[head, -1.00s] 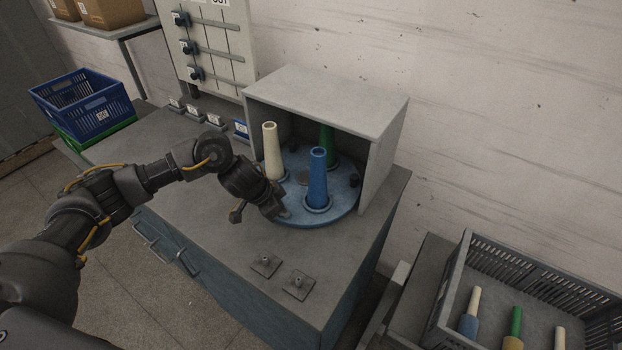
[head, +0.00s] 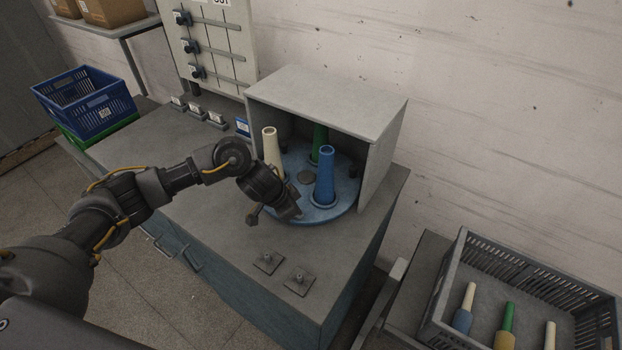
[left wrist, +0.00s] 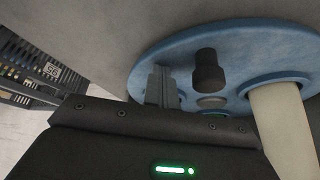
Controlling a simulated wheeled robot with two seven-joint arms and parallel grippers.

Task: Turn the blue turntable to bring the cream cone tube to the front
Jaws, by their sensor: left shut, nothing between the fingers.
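The blue turntable (head: 345,192) sits partly under an open-fronted grey housing. The cream cone tube (head: 271,148) stands upright at its left side, the blue cone tube (head: 325,172) at the front right and the green cone tube (head: 320,140) at the back. My left gripper (head: 296,212) is shut and empty, low at the turntable's front edge. In the left wrist view its fingers (left wrist: 162,88) are beside a black peg (left wrist: 208,70) on the disc; I cannot tell if they touch. The cream tube (left wrist: 284,125) is at right there. My right gripper is out of view.
The grey housing (head: 330,98) covers the turntable's back and sides. Two small plates with pins (head: 268,262) lie on the bench front. A grey crate (head: 448,290) with several wound cones stands at right. A blue crate (head: 82,103) is at far left.

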